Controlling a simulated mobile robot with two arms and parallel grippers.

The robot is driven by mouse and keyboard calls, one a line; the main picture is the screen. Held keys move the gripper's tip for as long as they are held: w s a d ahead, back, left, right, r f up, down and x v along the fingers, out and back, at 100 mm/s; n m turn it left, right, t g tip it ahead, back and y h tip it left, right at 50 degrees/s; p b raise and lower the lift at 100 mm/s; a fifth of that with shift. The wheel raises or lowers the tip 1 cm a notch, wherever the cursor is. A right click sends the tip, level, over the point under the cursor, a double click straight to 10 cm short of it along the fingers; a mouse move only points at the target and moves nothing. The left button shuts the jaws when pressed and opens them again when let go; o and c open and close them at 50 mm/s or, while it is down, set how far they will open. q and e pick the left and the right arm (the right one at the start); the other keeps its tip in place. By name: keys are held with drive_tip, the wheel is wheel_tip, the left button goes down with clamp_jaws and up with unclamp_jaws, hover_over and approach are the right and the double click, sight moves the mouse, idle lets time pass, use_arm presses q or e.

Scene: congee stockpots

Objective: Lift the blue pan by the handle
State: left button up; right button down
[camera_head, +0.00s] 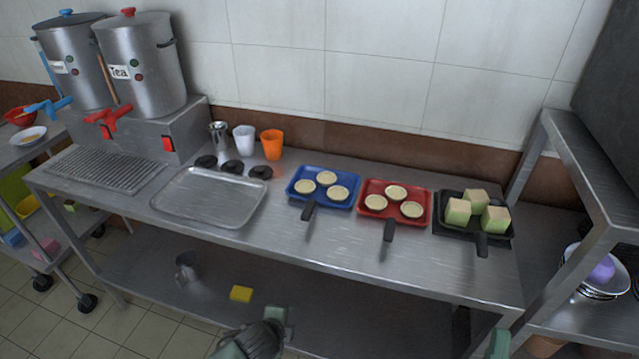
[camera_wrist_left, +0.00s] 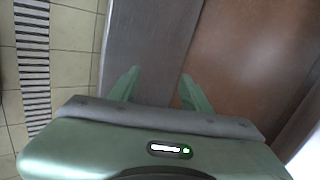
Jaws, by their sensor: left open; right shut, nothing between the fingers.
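The blue pan (camera_head: 347,180) sits flat on the steel counter in the head view, right of the centre tray. It holds several pale round pieces. Its short black handle (camera_head: 309,210) points toward the counter's front edge. My right gripper (camera_head: 498,343) shows only as a green bit at the bottom edge, shut and empty, well below and right of the blue pan. My left gripper (camera_wrist_left: 158,72) is open in the left wrist view, with nothing between its two green fingers. The blue pan does not show in that view.
A red pan (camera_head: 420,194) stands close to the right of the blue pan. A black pan (camera_head: 444,225) with green-sided blocks is farther right. A metal tray (camera_head: 215,197) lies left. An orange cup (camera_head: 271,143) stands behind. The counter in front of the handles is clear.

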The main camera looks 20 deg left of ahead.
use_arm(q)
drive_tip(key=w+d+r+m+t+p, duration=0.15)
drive_tip(key=r+m, duration=0.25)
drive_tip(key=r, duration=0.7)
drive_tip(key=w+d+r+m+t+p, duration=0.1)
drive_tip(key=d+r+m+t, duration=0.15)
drive_tip(key=r, duration=0.75)
drive_tip(key=m+t, duration=0.2)
drive_tip(key=m, duration=1.1)
approach(309, 207)
drive_tip(key=shift+w+a+f+h, duration=0.15)
drive_tip(key=shift+w+f+h, duration=0.05)
drive_tip(key=shift+w+h, duration=0.2)
drive_tip(key=x, duration=0.5)
drive_tip(key=shift+w+f, duration=0.1)
drive_tip(key=shift+w, duration=0.1)
drive_tip(key=x, duration=0.5)
drive_tip(key=shift+w+p, duration=0.15)
drive_tip(key=shift+p, duration=0.2)
drive_tip(key=shift+w+f, duration=0.2)
drive_tip(key=shift+w, duration=0.3)
drive_tip(key=shift+s, duration=0.1)
drive_tip(key=c, duration=0.4)
clamp_jaws()
drive_tip(key=shift+a, duration=0.1)
